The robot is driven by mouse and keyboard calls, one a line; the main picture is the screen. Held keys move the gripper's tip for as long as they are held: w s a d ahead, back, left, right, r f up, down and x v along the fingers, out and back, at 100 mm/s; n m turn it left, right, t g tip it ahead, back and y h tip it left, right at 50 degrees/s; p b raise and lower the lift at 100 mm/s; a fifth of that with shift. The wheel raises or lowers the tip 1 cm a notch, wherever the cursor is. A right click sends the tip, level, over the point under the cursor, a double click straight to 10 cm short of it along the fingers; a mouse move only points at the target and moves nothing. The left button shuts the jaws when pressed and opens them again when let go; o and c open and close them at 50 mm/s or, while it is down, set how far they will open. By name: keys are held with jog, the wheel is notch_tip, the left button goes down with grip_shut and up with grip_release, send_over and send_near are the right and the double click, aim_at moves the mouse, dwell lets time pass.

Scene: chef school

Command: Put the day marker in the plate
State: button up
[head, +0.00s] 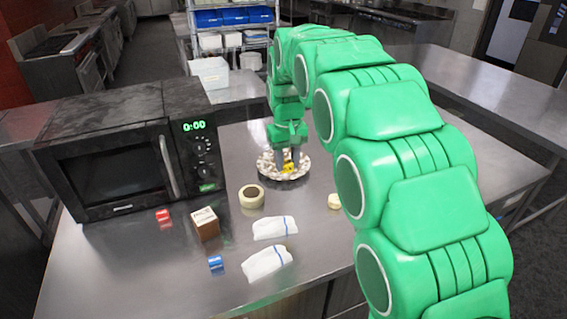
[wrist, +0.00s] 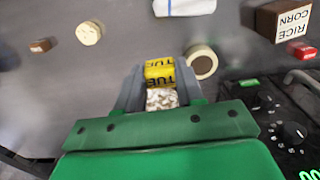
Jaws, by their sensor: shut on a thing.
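The day marker is a yellow block with black "TUE" lettering (wrist: 160,73), seen between my fingertips in the wrist view. My gripper (wrist: 160,88) is shut on it. In the head view my gripper (head: 289,160) points down over the plate (head: 264,170), a round pale dish with a patterned rim, and the yellow marker (head: 288,168) shows within the plate's outline. I cannot tell whether the marker touches the plate. In the wrist view a pale speckled patch shows between the fingers, and my gripper hides what lies behind it.
A tape roll (head: 251,197) lies left of the plate, and a small round pale piece (head: 334,201) lies to its right. A microwave (head: 120,160) stands left.

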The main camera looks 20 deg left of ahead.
jog(key=shift+w+a+f, duration=0.1)
jog(key=shift+w+a, duration=0.05)
jog(key=shift+a, duration=0.4)
jog(key=shift+w+a+f, duration=1.35)
jog(key=shift+w+f, duration=0.2)
jog(key=shift+w, duration=0.3)
jog(key=shift+w+a+f, duration=1.3)
jog(key=shift+w+f, duration=0.2)
jog(key=shift+w, duration=0.3)
jog(key=shift+w+a+f, duration=1.35)
jog(key=shift+w+f, duration=0.2)
jog(key=shift+w, duration=0.3)
jog(key=shift+f, duration=0.1)
jog(key=shift+w+a+f, duration=0.15)
jog(key=shift+f, duration=1.6)
jog(key=shift+w+f, duration=0.1)
jog(key=shift+f, duration=0.05)
jog(key=o, duration=1)
